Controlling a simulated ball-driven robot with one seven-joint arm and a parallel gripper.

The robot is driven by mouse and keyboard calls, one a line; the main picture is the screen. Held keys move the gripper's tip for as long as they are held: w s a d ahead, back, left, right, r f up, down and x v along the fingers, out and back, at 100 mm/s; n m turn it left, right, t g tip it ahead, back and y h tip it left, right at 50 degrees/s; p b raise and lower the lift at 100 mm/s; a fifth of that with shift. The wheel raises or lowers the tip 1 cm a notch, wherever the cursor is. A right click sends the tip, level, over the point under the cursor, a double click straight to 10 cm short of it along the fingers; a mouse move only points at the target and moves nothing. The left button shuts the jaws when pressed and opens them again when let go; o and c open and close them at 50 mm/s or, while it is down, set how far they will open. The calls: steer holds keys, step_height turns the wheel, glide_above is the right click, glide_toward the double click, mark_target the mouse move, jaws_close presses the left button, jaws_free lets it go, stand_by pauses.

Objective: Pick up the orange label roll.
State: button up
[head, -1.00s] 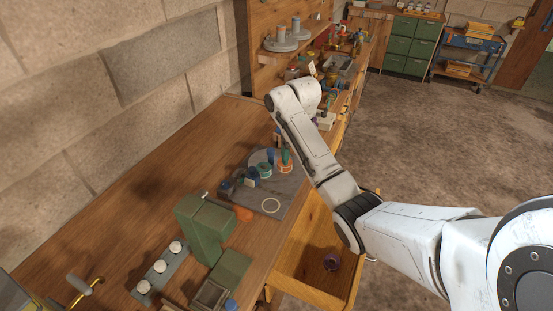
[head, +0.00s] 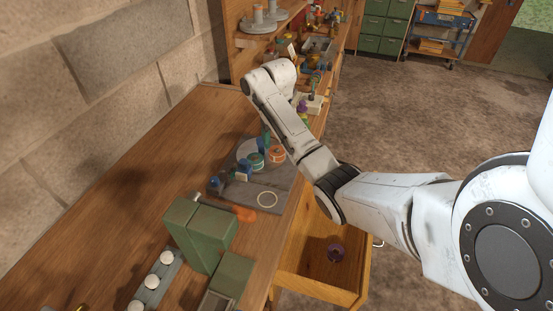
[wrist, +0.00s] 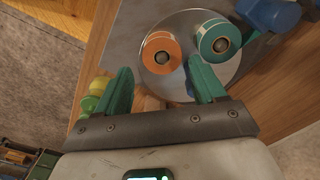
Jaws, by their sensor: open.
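The orange label roll (wrist: 149,52) stands on a round shiny disc (wrist: 180,84) in the wrist view, its dark centre hole facing the camera. In the head view the orange roll (head: 278,154) shows beside my wrist. My gripper (wrist: 159,70) is open, with its two green fingers apart. The roll lies just beyond the fingertips, roughly between them in the picture, and nothing is held. A teal roll (wrist: 205,31) stands close on the right, beyond the right finger. In the head view my arm hides most of the gripper.
Blue items (wrist: 268,13) lie past the teal roll. A green machine (head: 196,236) stands nearer on the bench.

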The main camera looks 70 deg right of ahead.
mark_target(277, 149)
steer(key=shift+w+f+p, duration=0.1)
steer(key=shift+f+p, duration=0.65)
steer(key=shift+f, duration=1.95)
steer(key=shift+c, duration=0.2)
steer(key=c, duration=0.8)
